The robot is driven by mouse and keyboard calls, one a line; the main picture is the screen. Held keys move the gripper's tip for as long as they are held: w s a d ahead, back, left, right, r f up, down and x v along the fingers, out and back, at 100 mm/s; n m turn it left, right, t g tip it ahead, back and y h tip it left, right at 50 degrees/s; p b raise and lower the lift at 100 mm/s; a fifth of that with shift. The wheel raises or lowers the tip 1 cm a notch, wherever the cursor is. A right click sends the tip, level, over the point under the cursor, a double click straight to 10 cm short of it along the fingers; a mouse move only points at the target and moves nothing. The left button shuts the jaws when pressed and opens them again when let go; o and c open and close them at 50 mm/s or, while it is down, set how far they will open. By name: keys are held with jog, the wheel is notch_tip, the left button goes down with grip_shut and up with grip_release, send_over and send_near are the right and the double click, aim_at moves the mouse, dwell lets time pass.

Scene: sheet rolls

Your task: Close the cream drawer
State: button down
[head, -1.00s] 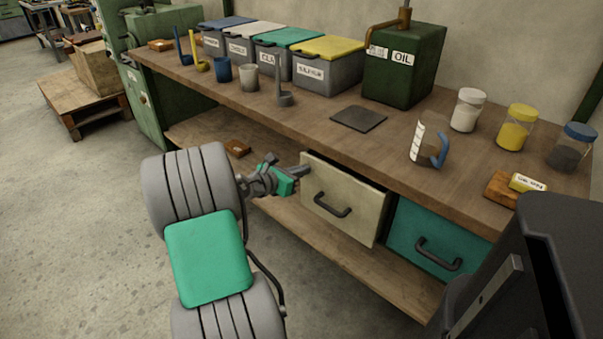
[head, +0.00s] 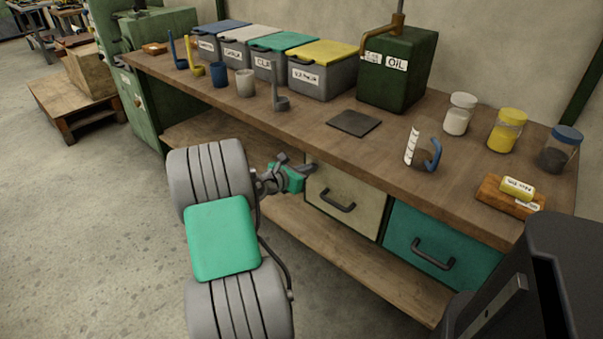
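The cream drawer (head: 357,193) is under the workbench, left of the teal drawer. Its front looks about level with the teal drawer's front; any small gap is hard to judge. Its dark bar handle (head: 337,201) is clear of my gripper. My gripper (head: 310,169), with green parts, is at the upper left edge of the cream drawer's front, and its tips appear to touch or nearly touch it. The fingers are small and partly overlap the drawer edge, so their opening is unclear.
The teal drawer (head: 405,252) is shut at the right. The wooden bench top (head: 300,128) overhangs the drawers and carries bins, jars, a measuring jug (head: 413,147) and an oil can (head: 398,75). A lower shelf (head: 330,250) runs beneath. The floor at left is open.

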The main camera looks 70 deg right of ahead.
jog(key=w+a+r+m+t+y+p, duration=0.25)
jog(key=w+a+r+p, duration=0.3)
jog(key=a, duration=0.55)
jog(key=w+a+r+m+t+y+p, duration=0.2)
jog(key=w+a+r+m+p, duration=0.3)
jog(key=a, duration=0.6)
jog(key=w+a+r+m+t+y+p, duration=0.25)
jog(key=w+a+r+p, duration=0.35)
jog(key=a, duration=0.5)
jog(key=s+a+r+m+y+p, duration=0.1)
jog(key=a+r+y+p, duration=0.1)
jog(key=a, duration=0.6)
jog(key=s+a+r+m+y+p, duration=0.1)
jog(key=a+r, duration=0.3)
jog(key=a, duration=0.5)
jog(key=s+a+r+m+t+y+p, duration=0.1)
jog(key=a+r+m+y+p, duration=0.1)
jog(key=a, duration=0.6)
jog(key=shift+a+r+y+p, duration=0.35)
jog(key=shift+r+y, duration=0.3)
jog(key=shift+y, duration=0.25)
